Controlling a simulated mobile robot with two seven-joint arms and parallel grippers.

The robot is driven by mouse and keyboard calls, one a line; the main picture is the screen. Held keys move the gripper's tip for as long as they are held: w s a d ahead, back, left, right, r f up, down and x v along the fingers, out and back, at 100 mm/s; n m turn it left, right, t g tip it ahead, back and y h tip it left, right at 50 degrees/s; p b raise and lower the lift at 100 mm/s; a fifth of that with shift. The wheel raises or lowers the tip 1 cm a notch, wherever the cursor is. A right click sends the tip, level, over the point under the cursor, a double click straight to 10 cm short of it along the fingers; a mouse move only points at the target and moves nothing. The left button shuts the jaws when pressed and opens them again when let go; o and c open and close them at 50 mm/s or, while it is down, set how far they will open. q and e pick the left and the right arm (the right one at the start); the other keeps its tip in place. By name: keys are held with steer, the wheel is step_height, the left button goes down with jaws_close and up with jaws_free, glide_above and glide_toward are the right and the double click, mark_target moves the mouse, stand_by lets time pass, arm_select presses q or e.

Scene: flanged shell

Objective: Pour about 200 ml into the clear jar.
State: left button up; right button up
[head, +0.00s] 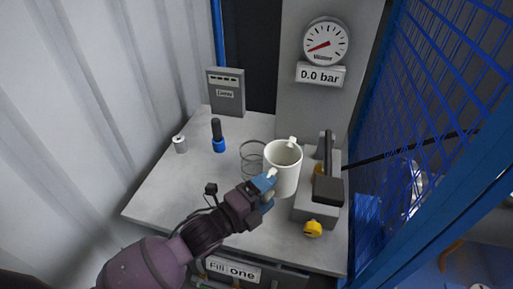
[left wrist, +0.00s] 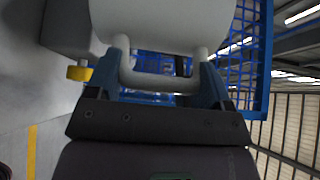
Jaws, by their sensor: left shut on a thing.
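A clear jar (head: 251,158) stands on the grey bench, its right part hidden behind a white pitcher (head: 285,172). My left gripper (head: 268,186) is shut on the pitcher's near handle. The left wrist view shows the handle (left wrist: 160,82) between the two fingers (left wrist: 162,88) and part of the pitcher's white body (left wrist: 165,22) beyond. The pitcher looks roughly upright, just right of the jar. I cannot tell how high it is above the bench, and no liquid shows in either vessel. My right gripper is not in view.
The grey bench (head: 165,190) carries a grey box (head: 226,92), a small can (head: 179,144) and a blue-and-black tool (head: 218,137). A grey device with a black lever (head: 327,190) and a yellow knob (head: 312,229) stands right of the pitcher. A gauge (head: 325,43) hangs behind; blue mesh (head: 420,90) bounds the right.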

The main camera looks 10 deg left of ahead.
arm_select(q)
steer(key=shift+r, duration=0.1)
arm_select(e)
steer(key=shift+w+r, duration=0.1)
arm_select(q)
steer(key=shift+w+a+n, duration=0.2)
steer(key=shift+n, duration=0.5)
steer(key=w+a+r+n+g, duration=0.2)
steer(key=w+a+r+n, duration=0.1)
steer(key=n, duration=0.6)
steer(key=shift+w+a, duration=0.45)
steer(key=shift+w, duration=0.15)
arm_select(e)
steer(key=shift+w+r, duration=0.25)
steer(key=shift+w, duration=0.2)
